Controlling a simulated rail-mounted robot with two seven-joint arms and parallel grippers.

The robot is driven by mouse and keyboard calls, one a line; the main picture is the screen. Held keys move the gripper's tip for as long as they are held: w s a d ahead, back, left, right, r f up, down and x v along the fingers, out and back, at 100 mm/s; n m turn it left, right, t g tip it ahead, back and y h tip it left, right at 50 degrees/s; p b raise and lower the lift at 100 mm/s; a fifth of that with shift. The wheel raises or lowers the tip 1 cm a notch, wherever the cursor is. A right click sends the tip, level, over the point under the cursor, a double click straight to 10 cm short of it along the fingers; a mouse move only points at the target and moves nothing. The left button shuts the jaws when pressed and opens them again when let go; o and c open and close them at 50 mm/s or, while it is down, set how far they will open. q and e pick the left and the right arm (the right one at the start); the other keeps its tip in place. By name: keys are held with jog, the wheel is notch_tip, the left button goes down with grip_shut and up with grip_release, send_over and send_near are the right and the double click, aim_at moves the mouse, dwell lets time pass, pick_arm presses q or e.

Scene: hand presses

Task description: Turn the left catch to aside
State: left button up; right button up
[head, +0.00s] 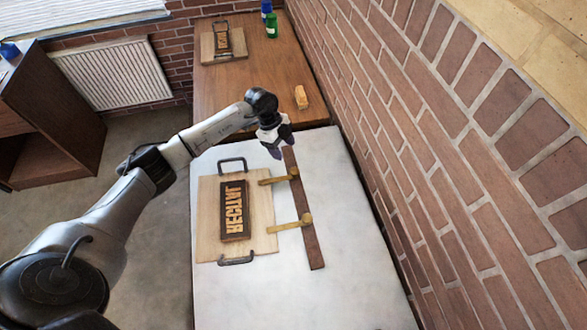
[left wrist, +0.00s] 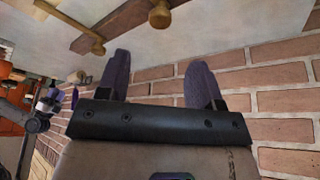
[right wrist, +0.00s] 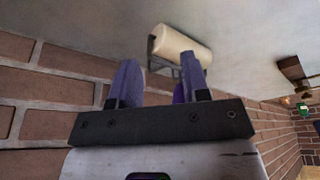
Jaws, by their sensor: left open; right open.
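A dark wooden bar (head: 303,215) lies on the white table and carries two brass catches. The far catch (head: 280,179) and the near catch (head: 289,225) both point left from the bar, their tips at the edge of a pale board. Which one is the left catch I cannot tell for sure. My left gripper (head: 279,148) is open and empty by the bar's far end, just beyond the far catch. In the left wrist view its spread fingers (left wrist: 158,64) point toward brick wall, with brass parts (left wrist: 160,15) above. My right gripper (right wrist: 160,68) is open and empty.
The pale board (head: 208,205) has two dark handles and a RECITAL block (head: 234,210). A brown table (head: 235,95) beyond holds another board, bottles and a small orange-tan block (head: 301,97). Brick wall runs along the right. A cream roll (right wrist: 181,46) shows in the right wrist view.

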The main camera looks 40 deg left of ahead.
aim_at(294, 170)
pick_arm(q)
jog(key=x, duration=1)
jog(key=shift+d, duration=0.1)
grip_shut()
dwell(0.4)
